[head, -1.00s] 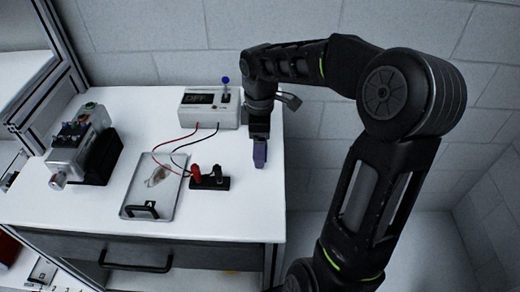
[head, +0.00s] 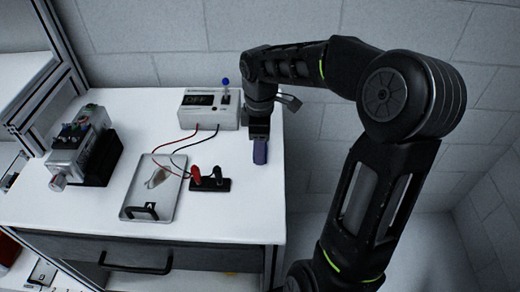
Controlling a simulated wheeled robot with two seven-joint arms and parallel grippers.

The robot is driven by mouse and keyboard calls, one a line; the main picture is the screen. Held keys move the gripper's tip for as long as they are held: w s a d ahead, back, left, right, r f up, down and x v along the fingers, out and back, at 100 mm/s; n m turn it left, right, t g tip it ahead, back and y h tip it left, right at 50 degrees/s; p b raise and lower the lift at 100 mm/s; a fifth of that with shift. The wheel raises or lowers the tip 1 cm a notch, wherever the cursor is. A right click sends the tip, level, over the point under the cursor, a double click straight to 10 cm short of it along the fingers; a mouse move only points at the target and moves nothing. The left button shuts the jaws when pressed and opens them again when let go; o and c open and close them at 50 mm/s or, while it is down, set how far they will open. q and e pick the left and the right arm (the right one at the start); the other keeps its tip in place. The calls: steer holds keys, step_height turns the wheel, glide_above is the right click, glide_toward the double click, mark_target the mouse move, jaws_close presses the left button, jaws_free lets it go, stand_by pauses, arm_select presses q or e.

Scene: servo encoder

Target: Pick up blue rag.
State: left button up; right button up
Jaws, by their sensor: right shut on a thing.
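The blue rag (head: 260,152) is a small dark blue-purple piece near the right edge of the white table. My right gripper (head: 259,138) points down from above and is shut on the upper end of the rag. The rag hangs below the fingers; I cannot tell whether its lower end touches the table. My left gripper is not in view.
A power supply box (head: 208,108) with a blue-knobbed lever stands behind to the left. Red and black leads run to a black clip block (head: 210,184). A metal tray (head: 168,211) and a servo device (head: 78,152) lie further left. The front right table top is clear.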

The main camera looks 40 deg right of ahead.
step_height(320, 180, up, 10)
stand_by(0.6)
steer(key=o, duration=0.8)
steer(key=c, duration=0.7)
